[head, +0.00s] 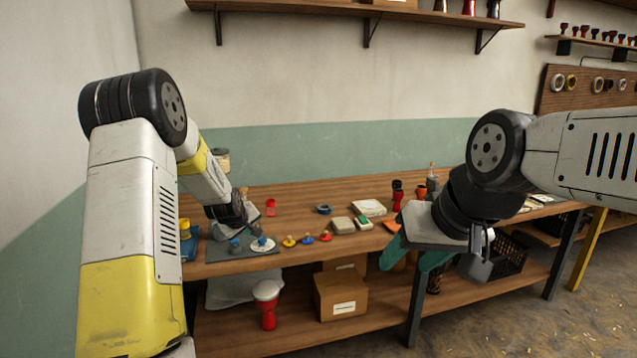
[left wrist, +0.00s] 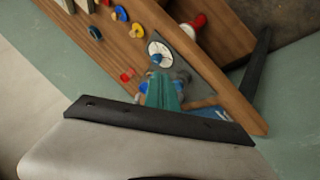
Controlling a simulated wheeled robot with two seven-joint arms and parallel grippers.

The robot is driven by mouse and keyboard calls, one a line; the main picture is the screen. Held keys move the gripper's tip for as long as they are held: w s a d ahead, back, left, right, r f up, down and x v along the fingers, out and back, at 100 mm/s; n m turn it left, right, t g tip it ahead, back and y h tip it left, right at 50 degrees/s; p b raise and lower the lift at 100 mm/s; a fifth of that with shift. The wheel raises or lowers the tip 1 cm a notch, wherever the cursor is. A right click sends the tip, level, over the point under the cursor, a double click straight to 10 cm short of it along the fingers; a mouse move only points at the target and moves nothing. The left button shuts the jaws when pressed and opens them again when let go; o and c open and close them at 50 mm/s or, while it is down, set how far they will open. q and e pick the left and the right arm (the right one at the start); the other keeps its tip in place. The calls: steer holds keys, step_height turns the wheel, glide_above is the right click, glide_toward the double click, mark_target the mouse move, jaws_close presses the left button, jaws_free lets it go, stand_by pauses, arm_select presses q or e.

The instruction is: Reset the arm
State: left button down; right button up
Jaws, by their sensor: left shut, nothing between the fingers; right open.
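My left gripper (head: 238,232) is over the left end of the workbench, just above a grey mat (head: 218,252). In the left wrist view its teal fingers (left wrist: 163,92) are shut together with nothing visible between them. A white disc with a blue knob (left wrist: 160,50) lies beyond the fingertips; it also shows in the head view (head: 262,245). My right gripper (head: 412,258) hangs in front of the bench's front edge at the right. Its two teal fingers are spread apart and empty.
The wooden workbench (head: 300,205) holds several small coloured knobs, a red cup (head: 271,206), a blue ring (head: 323,209) and pale boxes (head: 368,208). Below are a cardboard box (head: 342,295), a red-and-white goblet drum (head: 267,305) and a black crate (head: 512,256). A wall shelf (head: 300,9) runs above.

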arm_select(q)
steer(key=s+d+r+m+g, duration=0.1)
steer(key=s+d+r+m, duration=0.1)
steer(key=s+r, duration=0.6)
steer(key=s+d+r+m, duration=0.2)
steer(key=s+r, duration=0.5)
steer(key=s, duration=0.1)
steer(key=s+d+r+m+g+h, duration=0.1)
steer(key=s+r+m, duration=0.1)
steer(key=s, duration=1.1)
steer(key=s+d+r+m, duration=0.1)
steer(key=s+d+m, duration=0.1)
steer(key=s, duration=1)
steer(key=shift+s+d+r+m+g+h, duration=0.2)
steer(key=shift+s+r+m+g+h, duration=0.1)
steer(key=shift+s+r+g+h, duration=0.1)
